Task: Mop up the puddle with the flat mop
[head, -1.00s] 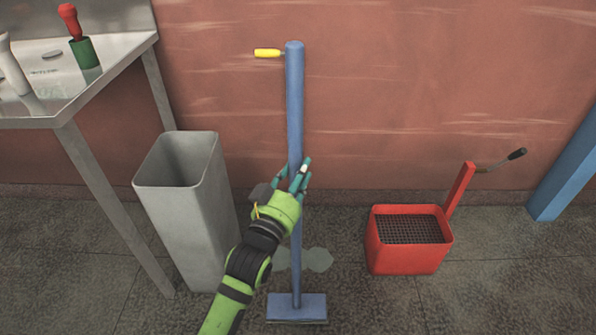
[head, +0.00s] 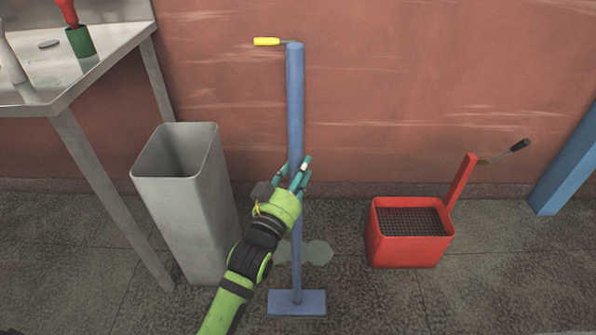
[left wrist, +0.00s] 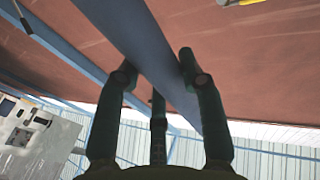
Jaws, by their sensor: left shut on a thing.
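The flat mop has a long blue handle (head: 295,110) and a flat blue head (head: 297,303). It stands nearly upright, with its head at floor level. The pale grey puddle (head: 318,253) lies just behind the head and is partly hidden by the handle and my arm. My left gripper (head: 299,172) is shut on the handle around its middle. In the left wrist view the handle (left wrist: 150,45) passes between the fingers. My right gripper is not in view.
A tall grey bin (head: 190,215) stands left of my arm, beside a metal table (head: 110,80). A red wringer bucket (head: 408,248) with a lever stands at the right. A yellow handle (head: 267,42) shows by the mop's top. The floor between puddle and bucket is clear.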

